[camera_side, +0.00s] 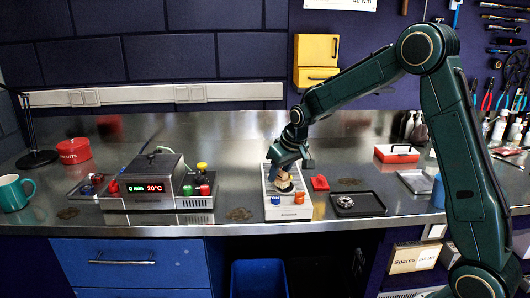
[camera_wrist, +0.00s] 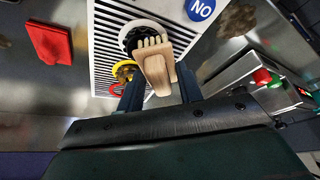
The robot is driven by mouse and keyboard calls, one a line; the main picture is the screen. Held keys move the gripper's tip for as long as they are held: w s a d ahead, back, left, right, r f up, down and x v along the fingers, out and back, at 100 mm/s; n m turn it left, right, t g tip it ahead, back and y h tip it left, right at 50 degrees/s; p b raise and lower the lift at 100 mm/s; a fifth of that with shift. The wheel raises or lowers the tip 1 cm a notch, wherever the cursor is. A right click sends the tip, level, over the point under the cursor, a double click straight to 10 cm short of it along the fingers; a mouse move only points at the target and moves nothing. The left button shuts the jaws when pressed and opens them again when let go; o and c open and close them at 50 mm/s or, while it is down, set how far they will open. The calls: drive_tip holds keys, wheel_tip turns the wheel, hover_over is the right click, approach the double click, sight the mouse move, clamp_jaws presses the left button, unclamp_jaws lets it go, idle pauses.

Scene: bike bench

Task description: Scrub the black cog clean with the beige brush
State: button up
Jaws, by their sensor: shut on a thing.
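My gripper (camera_side: 282,164) points down over a white slatted station on the bench. In the wrist view my gripper (camera_wrist: 160,92) is shut on the beige brush (camera_wrist: 156,72), its fingers on either side of the handle. The brush's bristles lie at the near edge of the black cog (camera_wrist: 131,37), overlapping it in the picture; whether they touch cannot be told. The cog lies on the white station (camera_wrist: 106,30), partly hidden by the brush. The brush also shows in the side view (camera_side: 284,184), where the cog cannot be made out.
A yellow-rimmed round part (camera_wrist: 119,72) lies beside the brush. A device with a display (camera_side: 150,188) stands left.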

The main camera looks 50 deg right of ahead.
drive_tip(key=shift+s+d+f, duration=0.1)
drive_tip(key=shift+s+d, duration=1.2)
drive_tip(key=shift+s, duration=0.1)
drive_tip(key=shift+w+a, duration=0.1)
idle(0.4)
drive_tip(key=shift+w+a, duration=1.3)
drive_tip(key=shift+w, duration=0.05)
drive_tip(key=shift+s+d, duration=0.1)
idle(0.3)
drive_tip(key=shift+s+d, duration=1.3)
drive_tip(key=shift+s, duration=0.05)
drive_tip(key=shift+w, duration=0.1)
idle(0.5)
drive_tip(key=shift+w+a, duration=1.35)
drive_tip(key=shift+a, duration=0.05)
